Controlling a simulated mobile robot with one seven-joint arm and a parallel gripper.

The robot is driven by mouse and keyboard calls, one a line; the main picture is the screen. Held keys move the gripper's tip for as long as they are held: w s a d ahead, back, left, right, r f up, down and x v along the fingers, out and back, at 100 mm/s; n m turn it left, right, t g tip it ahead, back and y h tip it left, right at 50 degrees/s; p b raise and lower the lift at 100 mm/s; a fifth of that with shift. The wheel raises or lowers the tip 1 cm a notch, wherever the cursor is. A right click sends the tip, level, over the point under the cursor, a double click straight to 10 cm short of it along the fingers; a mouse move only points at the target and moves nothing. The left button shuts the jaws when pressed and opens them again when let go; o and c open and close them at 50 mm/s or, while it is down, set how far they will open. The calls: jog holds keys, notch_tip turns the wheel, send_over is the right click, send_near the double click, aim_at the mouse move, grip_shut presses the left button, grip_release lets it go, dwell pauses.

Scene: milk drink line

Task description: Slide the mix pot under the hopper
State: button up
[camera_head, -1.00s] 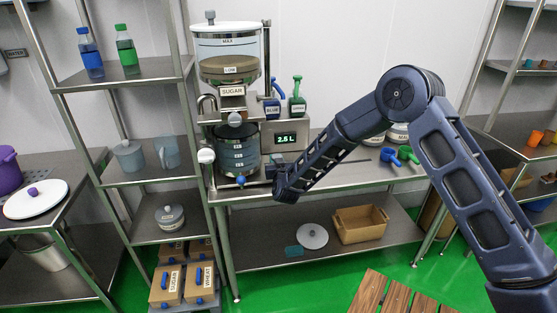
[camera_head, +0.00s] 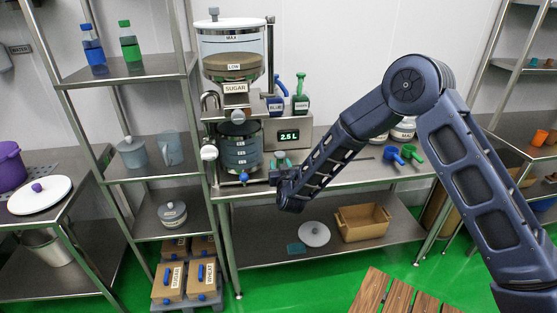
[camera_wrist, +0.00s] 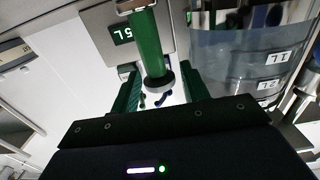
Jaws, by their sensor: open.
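The mix pot (camera_head: 240,155), a clear vessel with litre labels and a blue knob low on its front, stands on the steel table directly below the hopper (camera_head: 231,62). The hopper has a white lid, a SUGAR label and a low brown fill. My gripper (camera_head: 277,170) is open, just right of the pot at about its lower height. In the wrist view, my green fingers (camera_wrist: 162,92) stand apart, with a green bar (camera_wrist: 150,40) ending in a grey collar between them. I cannot tell what the bar belongs to. The pot's curved wall (camera_wrist: 245,50) is at the right.
A display (camera_head: 288,136) reading 2.5 L is behind my gripper. Blue (camera_head: 275,104) and green (camera_head: 300,100) labelled handled items stand above it. Blue and green scoops (camera_head: 404,156) lie on the table to the right. A shelf rack (camera_head: 128,71) stands close on the left.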

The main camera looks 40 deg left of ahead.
jog(key=shift+v, duration=2.7)
